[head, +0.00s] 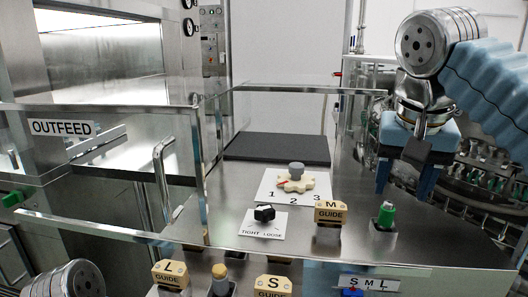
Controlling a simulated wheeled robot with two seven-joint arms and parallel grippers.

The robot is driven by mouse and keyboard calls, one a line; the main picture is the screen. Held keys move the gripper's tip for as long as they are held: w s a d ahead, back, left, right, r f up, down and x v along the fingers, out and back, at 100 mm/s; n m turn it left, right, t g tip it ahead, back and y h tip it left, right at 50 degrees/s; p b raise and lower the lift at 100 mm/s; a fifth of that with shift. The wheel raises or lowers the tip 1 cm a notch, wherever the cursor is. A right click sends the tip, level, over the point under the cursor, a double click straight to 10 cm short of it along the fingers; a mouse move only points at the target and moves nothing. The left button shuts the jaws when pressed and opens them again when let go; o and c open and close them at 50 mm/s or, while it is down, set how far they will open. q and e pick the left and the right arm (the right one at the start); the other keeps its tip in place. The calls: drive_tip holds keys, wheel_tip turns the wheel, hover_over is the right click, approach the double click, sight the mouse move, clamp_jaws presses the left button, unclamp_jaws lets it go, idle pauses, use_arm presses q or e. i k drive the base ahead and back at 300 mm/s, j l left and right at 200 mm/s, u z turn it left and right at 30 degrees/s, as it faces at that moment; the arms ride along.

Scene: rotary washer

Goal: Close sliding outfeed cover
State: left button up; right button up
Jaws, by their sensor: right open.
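A clear panel with a steel frame (130,108) stands at the left and carries a white OUTFEED label (62,128). I take it as the outfeed cover; its lower edge slopes down to the right. An upright steel handle (163,165) is near its right end, and I see the steel machine face through the panel. My right gripper (407,178) hangs at the right with its blue fingers pointing down, open and empty, above the deck and far right of the handle. My left gripper is not in view; only part of my arm shows at the lower left.
A clear guard with steel edges (320,90) surrounds the middle deck. Inside are a cream dial (295,182), a black knob (264,213), an M guide block (331,213) and a green-topped peg (385,215). L (169,273) and S (273,286) guide blocks stand in front.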

sight(165, 97)
drive_tip(key=k, duration=0.95)
